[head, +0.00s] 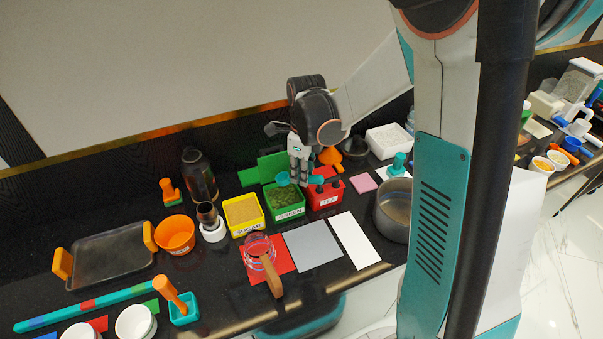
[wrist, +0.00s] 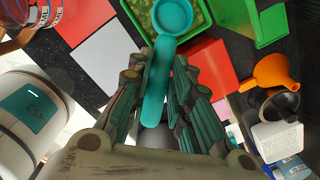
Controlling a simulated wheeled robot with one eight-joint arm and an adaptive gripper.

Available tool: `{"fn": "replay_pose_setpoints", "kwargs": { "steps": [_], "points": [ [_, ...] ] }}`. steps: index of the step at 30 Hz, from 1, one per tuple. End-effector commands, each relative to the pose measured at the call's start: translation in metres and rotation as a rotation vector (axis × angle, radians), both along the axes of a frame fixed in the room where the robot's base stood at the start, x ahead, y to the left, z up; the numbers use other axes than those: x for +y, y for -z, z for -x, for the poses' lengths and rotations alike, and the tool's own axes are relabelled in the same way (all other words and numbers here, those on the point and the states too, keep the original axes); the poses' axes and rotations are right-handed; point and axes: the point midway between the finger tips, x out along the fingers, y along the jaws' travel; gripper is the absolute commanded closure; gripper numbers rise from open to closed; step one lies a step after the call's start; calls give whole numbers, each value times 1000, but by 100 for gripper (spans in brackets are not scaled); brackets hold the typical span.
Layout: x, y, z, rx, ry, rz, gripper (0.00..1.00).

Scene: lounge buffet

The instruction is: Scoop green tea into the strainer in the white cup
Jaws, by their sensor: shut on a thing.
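My gripper (head: 299,180) is shut on the handle of a teal scoop (wrist: 172,18). In the wrist view the handle lies between the fingers (wrist: 164,70), and the scoop's round bowl looks empty. Two white bowls or cups (head: 135,323) stand at the lower left.
A yellow bin (head: 246,228) and a red bin (head: 325,203) flank the green one. A glass pitcher with a wooden handle (head: 268,272) stands on a red mat in front. An orange bowl (head: 175,234) and a dark bottle (head: 199,178) are left. A metal pot (head: 393,209) is right.

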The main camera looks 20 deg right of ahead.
Motion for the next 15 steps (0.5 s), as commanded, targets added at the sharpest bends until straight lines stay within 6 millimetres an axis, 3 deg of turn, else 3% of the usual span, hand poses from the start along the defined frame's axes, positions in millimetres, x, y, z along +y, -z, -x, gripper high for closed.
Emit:
{"fn": "replay_pose_setpoints", "kwargs": {
  "steps": [15],
  "points": [
    [6,12,-6,69,-6,67,100]
  ]
}}
